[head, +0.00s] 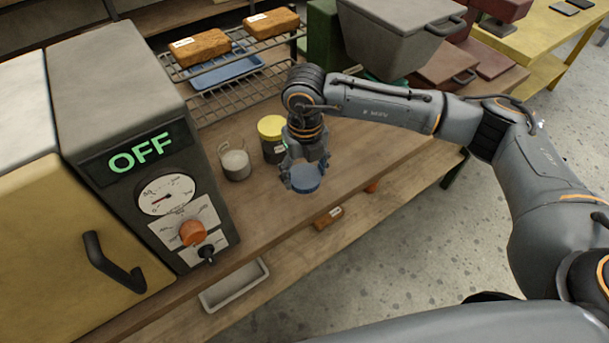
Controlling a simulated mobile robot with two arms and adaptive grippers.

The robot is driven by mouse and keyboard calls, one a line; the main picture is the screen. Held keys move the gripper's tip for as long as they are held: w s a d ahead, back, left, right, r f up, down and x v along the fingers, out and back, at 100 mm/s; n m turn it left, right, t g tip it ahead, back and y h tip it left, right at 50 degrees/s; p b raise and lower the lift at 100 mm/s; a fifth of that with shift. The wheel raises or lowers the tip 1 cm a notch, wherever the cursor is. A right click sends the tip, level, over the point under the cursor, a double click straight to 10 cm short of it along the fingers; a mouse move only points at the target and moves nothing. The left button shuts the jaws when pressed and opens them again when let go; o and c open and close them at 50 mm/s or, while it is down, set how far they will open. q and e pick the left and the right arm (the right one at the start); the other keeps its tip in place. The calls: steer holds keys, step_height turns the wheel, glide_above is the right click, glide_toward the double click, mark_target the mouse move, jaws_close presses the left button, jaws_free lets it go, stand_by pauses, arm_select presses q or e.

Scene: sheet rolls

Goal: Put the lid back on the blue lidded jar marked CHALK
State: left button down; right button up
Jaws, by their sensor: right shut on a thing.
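My right gripper (305,180) is over the front part of the wooden bench, pointing down. It is shut on a round blue piece (306,181), which looks like the blue lid. The fingers cover part of it. I cannot tell whether the blue jar's body is under it, and no CHALK marking is readable. My left gripper is not in view.
A jar with a yellow lid (271,128) stands close behind my right gripper. A clear jar with pale contents (236,164) is left of it. An oven-like unit showing OFF (140,150) fills the left. A wire rack (235,95) stands behind.

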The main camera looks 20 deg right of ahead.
arm_select(q)
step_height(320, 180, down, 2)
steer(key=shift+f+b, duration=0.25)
steer(key=shift+b, duration=0.8)
arm_select(e)
steer(key=s+a+r, duration=0.2)
steer(key=s+r, duration=0.3)
steer(key=s, duration=0.5)
steer(key=shift+a+r, duration=0.3)
steer(key=shift+a, duration=0.1)
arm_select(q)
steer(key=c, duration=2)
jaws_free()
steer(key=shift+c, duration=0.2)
